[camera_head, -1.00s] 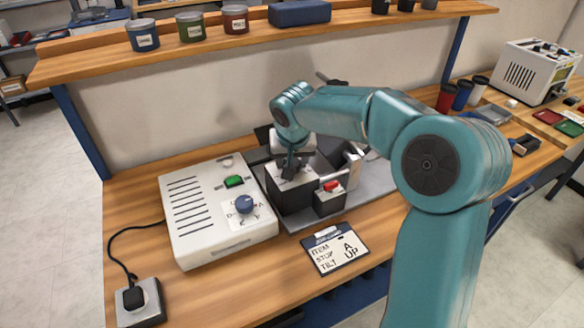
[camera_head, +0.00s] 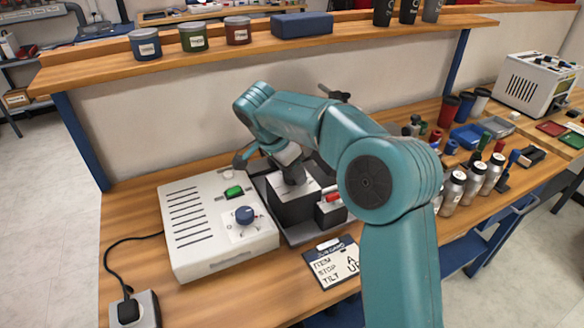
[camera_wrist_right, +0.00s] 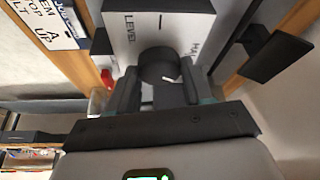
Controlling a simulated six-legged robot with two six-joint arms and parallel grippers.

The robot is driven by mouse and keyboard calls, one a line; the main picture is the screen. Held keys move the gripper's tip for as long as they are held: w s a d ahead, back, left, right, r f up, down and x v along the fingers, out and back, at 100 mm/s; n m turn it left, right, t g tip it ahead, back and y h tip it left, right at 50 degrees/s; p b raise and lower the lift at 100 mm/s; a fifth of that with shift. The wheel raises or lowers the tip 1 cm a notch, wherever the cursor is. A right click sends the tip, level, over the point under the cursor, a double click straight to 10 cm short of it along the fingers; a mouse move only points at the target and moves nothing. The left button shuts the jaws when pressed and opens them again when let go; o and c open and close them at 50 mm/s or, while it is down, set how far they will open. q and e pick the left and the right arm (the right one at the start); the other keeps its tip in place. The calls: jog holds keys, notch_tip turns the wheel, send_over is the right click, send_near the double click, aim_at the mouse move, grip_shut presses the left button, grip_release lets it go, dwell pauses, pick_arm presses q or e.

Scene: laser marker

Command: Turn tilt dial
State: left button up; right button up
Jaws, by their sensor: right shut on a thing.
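My right gripper (camera_head: 293,177) reaches down onto the light top of a dark box (camera_head: 290,212) on the bench. In the right wrist view, the gripper (camera_wrist_right: 159,78) is shut on a round black dial (camera_wrist_right: 158,63), with a finger on each side. The dial has a short white mark. In the head view the dial is hidden by the gripper. A job card (camera_head: 330,264) in front reads "TILT" and "UP", partly blurred. My left gripper is not in view.
Several silver bottles (camera_head: 452,193) stand further right. A shelf (camera_head: 180,57) runs behind.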

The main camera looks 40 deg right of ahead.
jog(key=m+g+p, duration=0.1)
jog(key=m, duration=0.2)
jog(key=shift+w+a, duration=0.1)
jog(key=m+g+y+p, duration=0.1)
jog(key=m+p, duration=0.1)
jog(key=shift+r+m, duration=0.1)
jog(key=shift+m, duration=0.2)
jog(key=m+g+p, duration=0.1)
jog(key=m+p, duration=0.1)
jog(key=m, duration=0.1)
jog(key=shift+w+y, duration=0.1)
jog(key=shift+y, duration=0.3)
jog(key=shift+m+g+y+p, duration=0.35)
jog(key=shift+m+p, duration=0.75)
jog(key=shift+m, duration=0.4)
jog(key=o, duration=1)
jog(key=shift+w, duration=0.1)
jog(key=shift+d, duration=0.2)
